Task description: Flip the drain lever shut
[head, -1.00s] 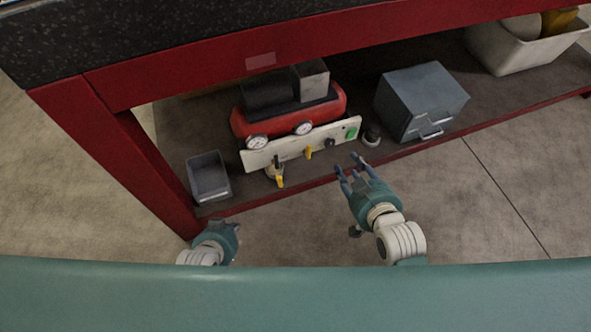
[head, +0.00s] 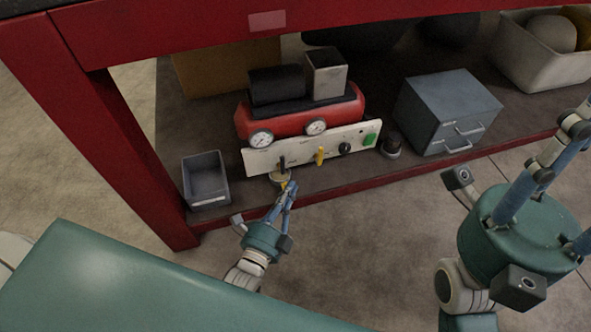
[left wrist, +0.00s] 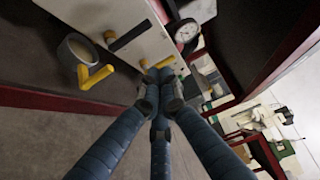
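A white control panel (head: 300,152) fronts the red compressor on the shelf. It carries a black lever (head: 282,163), a yellow lever (head: 320,156), a black knob and a green switch. A round fitting (head: 279,177) with a yellow handle sits low at the panel's left; in the left wrist view this L-shaped yellow handle (left wrist: 96,76) shows clearly. My left gripper (head: 291,187) has its fingers together, just in front of that fitting; contact cannot be told. In the left wrist view its tips (left wrist: 158,76) lie right of the handle. My right gripper (head: 562,185) is open and empty at the right.
A grey bin (head: 206,180) stands left of the compressor (head: 300,112). A grey drawer box (head: 448,108) and a small dark round item (head: 391,146) stand to its right. The red shelf edge (head: 350,195) runs below, and the red table beam (head: 180,35) hangs above.

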